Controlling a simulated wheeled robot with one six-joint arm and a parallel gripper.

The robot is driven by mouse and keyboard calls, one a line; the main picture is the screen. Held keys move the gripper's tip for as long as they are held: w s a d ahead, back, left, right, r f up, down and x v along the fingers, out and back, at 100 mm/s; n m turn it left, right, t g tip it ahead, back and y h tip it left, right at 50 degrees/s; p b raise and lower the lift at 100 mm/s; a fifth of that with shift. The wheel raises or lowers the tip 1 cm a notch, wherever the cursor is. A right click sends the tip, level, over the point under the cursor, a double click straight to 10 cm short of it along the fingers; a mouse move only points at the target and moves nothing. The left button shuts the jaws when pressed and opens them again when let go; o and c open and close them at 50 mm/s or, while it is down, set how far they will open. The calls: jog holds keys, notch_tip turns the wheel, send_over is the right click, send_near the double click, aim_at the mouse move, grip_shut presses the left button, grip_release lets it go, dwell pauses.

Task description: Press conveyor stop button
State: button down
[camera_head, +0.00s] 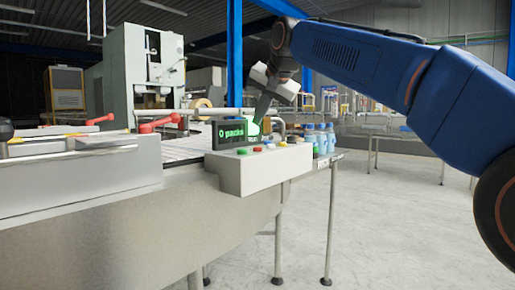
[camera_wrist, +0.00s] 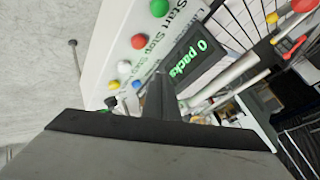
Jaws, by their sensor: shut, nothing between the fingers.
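The control panel (camera_head: 245,178) is a pale box at the conveyor's end. Its red button (camera_head: 257,148) sits beside the green button (camera_head: 241,151). In the wrist view, the red button (camera_wrist: 138,41) is beside the printed word Stop, with the green button (camera_wrist: 159,8) by Start. My gripper (camera_head: 259,117) is shut and empty, pointing down above the panel, to the right of the display in the head view. The closed fingers (camera_wrist: 160,97) also show in the wrist view, where the red button is up and left of them. I see no contact with any button.
A display (camera_head: 230,134) reading "0 packs" stands upright on the panel, close to my fingers. White (camera_wrist: 124,67), yellow (camera_wrist: 113,85) and blue (camera_wrist: 136,84) buttons share the panel. Several bottles (camera_head: 321,139) stand behind it at the right. Open floor lies in front.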

send_over(259, 148)
jog(key=shift+f, duration=2.4)
jog(key=shift+f, duration=0.1)
jog(key=shift+f, duration=0.35)
jog(key=shift+f, duration=0.5)
dwell(1.2)
jog(key=shift+r, duration=0.95)
jog(key=shift+r, duration=0.1)
jog(key=shift+r, duration=2.4)
jog(key=shift+d, duration=0.1)
